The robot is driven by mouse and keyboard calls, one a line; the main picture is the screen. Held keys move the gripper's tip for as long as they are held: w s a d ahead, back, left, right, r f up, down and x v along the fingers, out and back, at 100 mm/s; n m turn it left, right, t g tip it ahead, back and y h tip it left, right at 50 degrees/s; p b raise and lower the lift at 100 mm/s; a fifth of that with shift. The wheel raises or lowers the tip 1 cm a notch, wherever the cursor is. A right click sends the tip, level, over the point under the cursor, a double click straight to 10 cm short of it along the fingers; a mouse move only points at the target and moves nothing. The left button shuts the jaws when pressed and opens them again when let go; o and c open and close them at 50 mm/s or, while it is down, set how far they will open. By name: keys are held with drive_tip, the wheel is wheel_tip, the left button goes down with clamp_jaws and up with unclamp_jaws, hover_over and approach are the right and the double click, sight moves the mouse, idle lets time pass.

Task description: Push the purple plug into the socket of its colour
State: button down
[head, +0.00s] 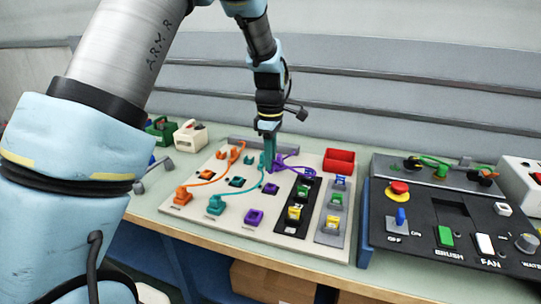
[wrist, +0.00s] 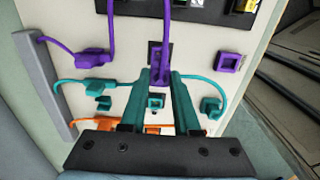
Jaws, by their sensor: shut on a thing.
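My gripper (head: 269,167) is above the board, with its teal fingers pointing down. In the wrist view the fingertips (wrist: 160,76) are shut on the purple plug (wrist: 158,74), whose purple cable runs up out of the picture. A purple socket on a dark tile (head: 270,188) lies just in front of the gripper. In the wrist view it is partly hidden behind the plug and cable. Another purple socket (wrist: 230,62) stands empty to the right, and also shows at the board's front (head: 254,216). I cannot tell whether the plug touches a socket.
A purple connector (wrist: 92,57) is at the board's back edge. Teal (head: 216,204) and orange (head: 182,197) plugs with cables fill the left side. Black and grey strips with yellow and green parts, a red bin (head: 339,161) and a control panel (head: 450,225) are to the right.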

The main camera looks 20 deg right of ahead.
sight(271, 173)
drive_tip(key=shift+f+b, duration=0.85)
drive_tip(key=shift+f, duration=1.05)
drive_tip(key=shift+f, duration=0.45)
drive_tip(key=shift+f, duration=0.6)
drive_tip(key=shift+c, duration=0.4)
unclamp_jaws()
drive_tip(key=shift+r, duration=0.2)
wheel_tip(271, 173, up, 8)
drive_tip(key=p, duration=0.6)
drive_tip(key=shift+r+p, duration=0.2)
drive_tip(key=shift+p, duration=0.15)
drive_tip(key=shift+f, duration=0.1)
